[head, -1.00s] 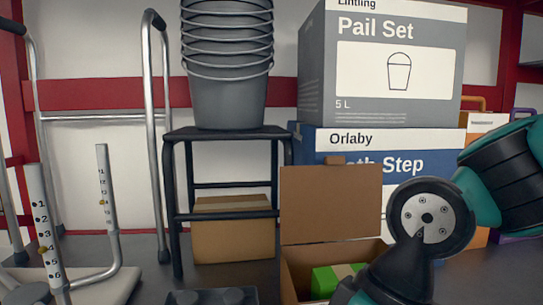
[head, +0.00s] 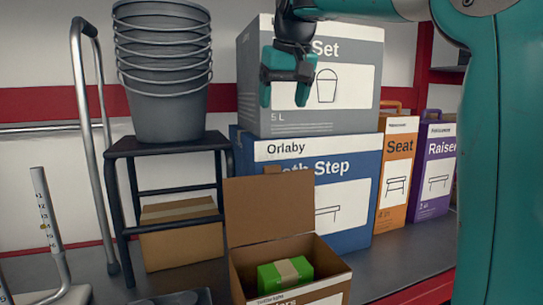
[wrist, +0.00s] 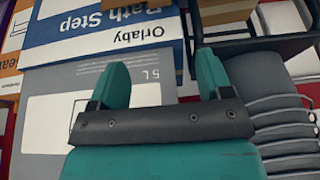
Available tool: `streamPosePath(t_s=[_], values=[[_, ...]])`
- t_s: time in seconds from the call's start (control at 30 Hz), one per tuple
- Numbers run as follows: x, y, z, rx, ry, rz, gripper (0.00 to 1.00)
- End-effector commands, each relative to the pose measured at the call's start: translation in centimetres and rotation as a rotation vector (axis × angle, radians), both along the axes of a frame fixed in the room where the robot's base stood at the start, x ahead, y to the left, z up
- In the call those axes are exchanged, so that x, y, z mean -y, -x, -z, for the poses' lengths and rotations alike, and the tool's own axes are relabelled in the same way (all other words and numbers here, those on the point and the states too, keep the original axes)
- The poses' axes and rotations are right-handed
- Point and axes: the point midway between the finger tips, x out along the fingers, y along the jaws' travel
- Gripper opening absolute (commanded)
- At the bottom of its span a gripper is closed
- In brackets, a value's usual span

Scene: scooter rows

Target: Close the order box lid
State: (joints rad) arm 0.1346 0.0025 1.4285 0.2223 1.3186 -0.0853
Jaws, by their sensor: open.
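The order box (head: 332,289) is a brown cardboard box at the bottom middle of the head view. Its lid (head: 269,208) stands up open at the back, with a small tab on its top edge. A green packet (head: 286,273) with a tan band lies inside. My gripper (head: 286,103) is open and empty, pointing down, well above the lid and in front of the grey Pail Set box (head: 352,79). In the wrist view my gripper (wrist: 165,82) shows two teal fingers apart with nothing between them.
The blue Bath Step box (head: 354,218) stands behind the lid. A black stool (head: 168,146) bearing stacked grey buckets (head: 167,80) is on the left. Orange (head: 397,170) and purple (head: 433,172) boxes stand right. Grey shelf surface (head: 415,259) is clear at right.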

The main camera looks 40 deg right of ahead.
Motion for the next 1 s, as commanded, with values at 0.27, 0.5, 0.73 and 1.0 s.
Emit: streamPosePath(t_s=[0.27, 0.5, 0.73, 1.0], values=[[0.6, -1.5, 3.5, -0.003, -0.001, 0.008, 0.72], [1.1, -3.5, 8.6, -0.003, -0.002, 0.006, 0.72], [1.6, -5.2, 12.9, -0.002, -0.001, 0.005, 0.72], [1.9, -6.3, 15.5, 0.001, -0.002, 0.005, 0.72]])
